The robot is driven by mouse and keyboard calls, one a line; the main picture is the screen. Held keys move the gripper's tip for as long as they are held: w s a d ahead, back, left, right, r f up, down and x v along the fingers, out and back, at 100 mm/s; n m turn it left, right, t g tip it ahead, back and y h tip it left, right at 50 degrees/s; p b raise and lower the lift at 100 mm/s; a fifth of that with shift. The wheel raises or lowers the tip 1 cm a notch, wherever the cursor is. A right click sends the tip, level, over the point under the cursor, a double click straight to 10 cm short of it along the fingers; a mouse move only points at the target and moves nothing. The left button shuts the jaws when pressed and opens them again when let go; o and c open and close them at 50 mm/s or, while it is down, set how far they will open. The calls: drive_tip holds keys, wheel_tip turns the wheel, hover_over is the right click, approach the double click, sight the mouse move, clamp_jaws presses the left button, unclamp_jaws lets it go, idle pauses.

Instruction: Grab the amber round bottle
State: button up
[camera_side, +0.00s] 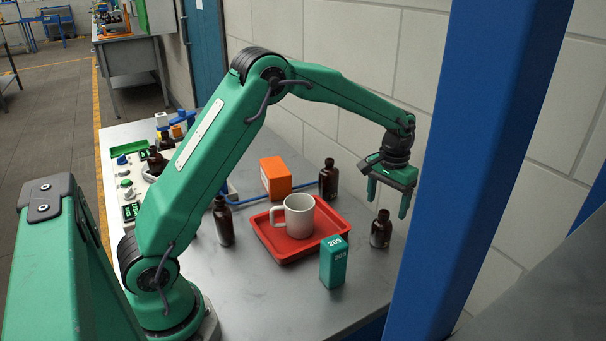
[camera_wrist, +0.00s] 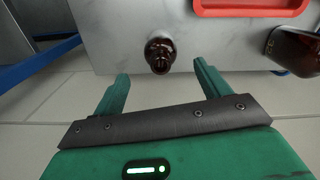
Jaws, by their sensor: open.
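A small dark amber bottle (camera_side: 381,229) stands upright near the right edge of the metal table. My gripper (camera_side: 387,206) is just above it, pointing down, with its two green fingers apart and nothing between them. In the wrist view, the small bottle (camera_wrist: 160,55) shows from above, lined up with the gap between the fingertips of my gripper (camera_wrist: 160,69) and slightly beyond them. Taller amber bottles stand behind the tray (camera_side: 328,180) and left of it (camera_side: 223,223). I cannot tell from shape alone which is called round.
A red tray (camera_side: 281,250) with a white mug (camera_side: 299,214) sits left of the small bottle. A green block marked 205 (camera_side: 333,263) stands in front of the tray. An orange box (camera_side: 275,178) is behind. A blue post (camera_side: 480,160) rises at the right.

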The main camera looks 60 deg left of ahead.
sight(382, 224)
drive_tip(key=shift+f, duration=1.3)
drive_tip(key=shift+f, duration=0.1)
drive_tip(key=shift+s+f, duration=0.15)
drive_tip(key=shift+f, duration=2.35)
drive_tip(key=c, duration=1.1)
